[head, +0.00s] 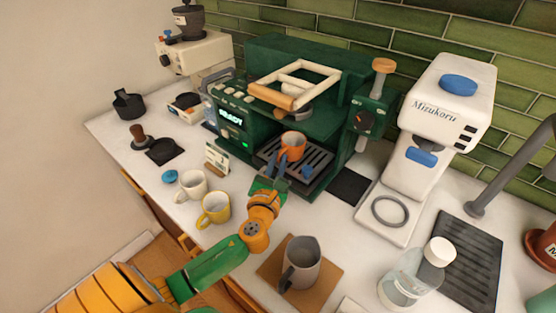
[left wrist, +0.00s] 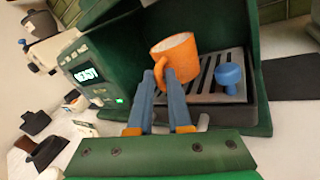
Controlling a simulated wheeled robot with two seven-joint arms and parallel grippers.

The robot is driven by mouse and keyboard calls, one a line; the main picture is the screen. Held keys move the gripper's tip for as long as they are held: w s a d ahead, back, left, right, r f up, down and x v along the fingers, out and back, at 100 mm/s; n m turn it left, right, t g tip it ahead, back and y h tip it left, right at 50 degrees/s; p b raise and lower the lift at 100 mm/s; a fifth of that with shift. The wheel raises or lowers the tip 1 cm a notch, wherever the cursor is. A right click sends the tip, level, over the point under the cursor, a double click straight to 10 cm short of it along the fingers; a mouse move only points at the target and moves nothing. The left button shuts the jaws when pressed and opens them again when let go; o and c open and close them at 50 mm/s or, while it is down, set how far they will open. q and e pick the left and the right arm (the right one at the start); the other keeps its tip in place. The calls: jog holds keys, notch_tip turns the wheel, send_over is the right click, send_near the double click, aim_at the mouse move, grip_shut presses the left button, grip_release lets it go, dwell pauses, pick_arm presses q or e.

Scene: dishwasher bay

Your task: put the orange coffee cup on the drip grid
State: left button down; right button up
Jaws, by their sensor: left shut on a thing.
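The orange coffee cup (head: 292,142) is over the drip grid (head: 314,166) of the green coffee machine. My left gripper (head: 288,162) is shut on the cup. In the left wrist view the cup (left wrist: 176,52) is tilted, and the blue fingers of my left gripper (left wrist: 164,80) meet at its near side. The slotted drip grid (left wrist: 215,72) shows behind and right of the cup; I cannot tell whether the cup's base touches it. My right gripper is not in view.
A blue knob-like object (left wrist: 230,76) stands at the grid's right part. A white cup (head: 192,186), a yellow-and-white cup (head: 215,208) and a small card (head: 216,158) stand left of my arm. A grey pitcher (head: 302,262) stands on a brown board at the front.

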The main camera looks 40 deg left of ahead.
pick_arm(q)
jog(key=shift+f+b, duration=0.45)
jog(key=shift+f, duration=0.1)
dwell(0.4)
jog(key=c, duration=0.8)
grip_release()
jog(key=shift+o, duration=0.2)
jog(key=shift+s, duration=0.1)
jog(key=v, duration=0.7)
jog(key=shift+s+b, duration=0.1)
jog(key=shift+b, duration=0.3)
